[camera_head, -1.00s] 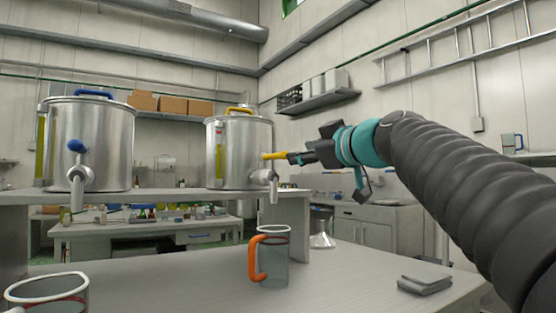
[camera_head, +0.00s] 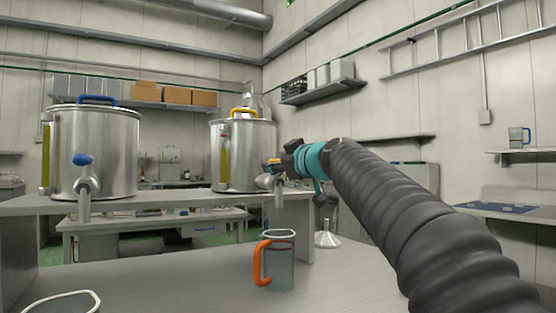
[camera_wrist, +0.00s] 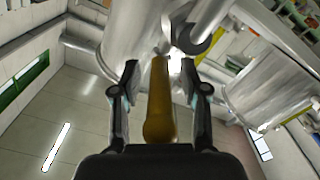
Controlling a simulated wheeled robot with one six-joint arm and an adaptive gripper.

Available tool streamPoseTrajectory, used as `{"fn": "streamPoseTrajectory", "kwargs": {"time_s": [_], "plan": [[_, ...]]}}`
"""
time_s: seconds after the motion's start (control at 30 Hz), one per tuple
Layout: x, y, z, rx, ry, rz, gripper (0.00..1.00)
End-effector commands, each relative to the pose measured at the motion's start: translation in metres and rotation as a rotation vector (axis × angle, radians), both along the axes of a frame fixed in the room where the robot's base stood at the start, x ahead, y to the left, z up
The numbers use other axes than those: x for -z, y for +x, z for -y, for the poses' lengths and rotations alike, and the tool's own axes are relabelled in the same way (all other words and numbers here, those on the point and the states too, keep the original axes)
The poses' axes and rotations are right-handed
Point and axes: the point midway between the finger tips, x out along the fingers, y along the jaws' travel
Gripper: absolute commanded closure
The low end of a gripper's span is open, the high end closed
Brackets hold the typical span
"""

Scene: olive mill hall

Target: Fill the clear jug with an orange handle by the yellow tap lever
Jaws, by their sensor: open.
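The clear jug with an orange handle (camera_head: 279,268) stands upright on the lower counter in the head view, below the right tap's spout (camera_head: 279,197). I cannot tell whether it holds liquid. The yellow tap lever (camera_head: 271,162) is on the right steel tank (camera_head: 232,158), largely covered by my gripper (camera_head: 284,163) in that view. In the wrist view the lever (camera_wrist: 160,105) lies lengthwise between the two fingers of my gripper (camera_wrist: 160,70). The fingers are open, with a gap on each side of the lever.
A left steel tank (camera_head: 108,155) has a blue-knobbed tap (camera_head: 84,160). Another clear vessel (camera_head: 62,303) is cut off at the lower left. A metal funnel (camera_head: 327,236) stands behind the jug to the right. The raised shelf (camera_head: 150,199) carries both tanks.

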Motion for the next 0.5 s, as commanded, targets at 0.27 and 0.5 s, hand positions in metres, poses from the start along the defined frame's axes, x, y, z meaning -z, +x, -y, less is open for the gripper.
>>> {"fn": "streamPoseTrajectory", "kwargs": {"time_s": [0.27, 0.5], "plan": [[0.0001, -0.0002, -0.0001, 0.000, 0.000, 0.000, 0.73], [0.0000, -0.0003, -0.0001, 0.000, 0.000, 0.000, 1.00]]}}
